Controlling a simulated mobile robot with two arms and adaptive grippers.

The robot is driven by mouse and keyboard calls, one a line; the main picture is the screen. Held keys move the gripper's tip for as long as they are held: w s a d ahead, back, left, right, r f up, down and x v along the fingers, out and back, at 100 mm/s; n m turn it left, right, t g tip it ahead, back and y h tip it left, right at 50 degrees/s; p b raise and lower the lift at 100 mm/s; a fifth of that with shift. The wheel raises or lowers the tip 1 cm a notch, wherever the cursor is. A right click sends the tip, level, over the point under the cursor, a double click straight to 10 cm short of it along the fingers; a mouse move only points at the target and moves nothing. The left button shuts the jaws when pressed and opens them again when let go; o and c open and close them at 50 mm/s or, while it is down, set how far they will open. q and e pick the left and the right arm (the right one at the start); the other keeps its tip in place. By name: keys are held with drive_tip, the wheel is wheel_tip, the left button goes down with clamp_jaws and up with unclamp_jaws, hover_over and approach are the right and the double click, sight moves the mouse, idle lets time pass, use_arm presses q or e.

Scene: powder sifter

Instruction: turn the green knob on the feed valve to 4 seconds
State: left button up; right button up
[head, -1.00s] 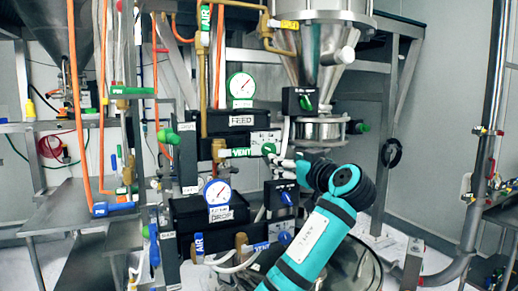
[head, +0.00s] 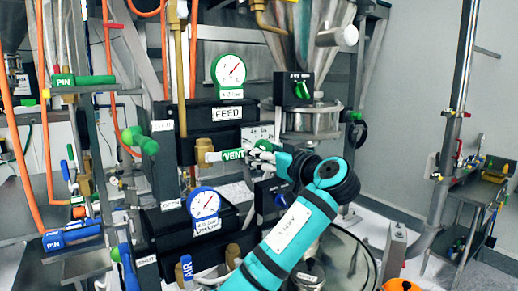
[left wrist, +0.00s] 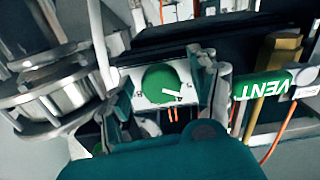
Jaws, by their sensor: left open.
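My left gripper (left wrist: 167,95) is open, with one finger on each side of the knob. I cannot tell if the fingers touch it. In the head view my left gripper (head: 262,150) is at the white dial plate (head: 259,132), just right of the green VENT handle (head: 233,155). There the gripper mostly hides the knob. The dial's numbers are too small to read. My right gripper is not in view.
The green VENT handle is close beside the gripper in the left wrist view (left wrist: 262,86). A black box with another green knob (head: 303,89) is above, and a blue knob (head: 283,200) below. Gauges (head: 228,72), pipes and a steel hopper (head: 318,30) crowd the space.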

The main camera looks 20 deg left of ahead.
use_arm(q)
drive_tip(key=shift+s+d+r, duration=0.1)
drive_tip(key=shift+s+d, duration=0.05)
drive_tip(key=shift+d, duration=0.15)
drive_tip(key=shift+c, duration=0.4)
drive_tip(key=c, duration=0.4)
drive_tip(key=shift+a, duration=0.1)
drive_tip(key=c, duration=0.7)
drive_tip(key=shift+s+r+m+b, duration=0.1)
drive_tip(key=shift+m+b, duration=0.75)
drive_tip(key=shift+m, duration=1.1)
drive_tip(key=shift+s+r+m+b, duration=0.1)
drive_tip(key=shift+m+b, duration=0.75)
drive_tip(key=shift+m, duration=1.1)
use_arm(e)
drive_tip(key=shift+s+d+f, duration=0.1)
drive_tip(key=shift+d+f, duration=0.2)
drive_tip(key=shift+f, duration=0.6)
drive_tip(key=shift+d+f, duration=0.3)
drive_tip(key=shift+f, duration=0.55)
